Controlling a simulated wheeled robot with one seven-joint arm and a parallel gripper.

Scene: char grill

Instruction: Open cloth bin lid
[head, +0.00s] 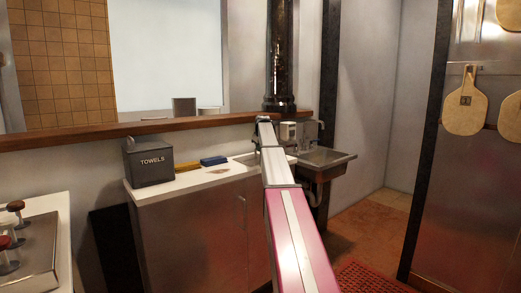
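The cloth bin (152,168) is a dark grey box with "TOWELS" in white on its front. It stands upright at the left end of the white counter, against the wall. Its grey top slopes and looks closed, with a small pale part at the upper left edge. My pink and silver arm reaches up and away from the lower middle, to the right of the bin. Its far visible end is near the sink and apart from the bin. My gripper's fingers cannot be made out, so whether they are open or shut does not show.
A blue and yellow brush-like item (212,161) lies on the counter (192,183) right of the bin. A metal sink (322,157) is behind my arm. A wooden ledge (65,138) runs above the bin. Wooden boards (463,110) hang at right. A red mat (368,278) lies on the floor.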

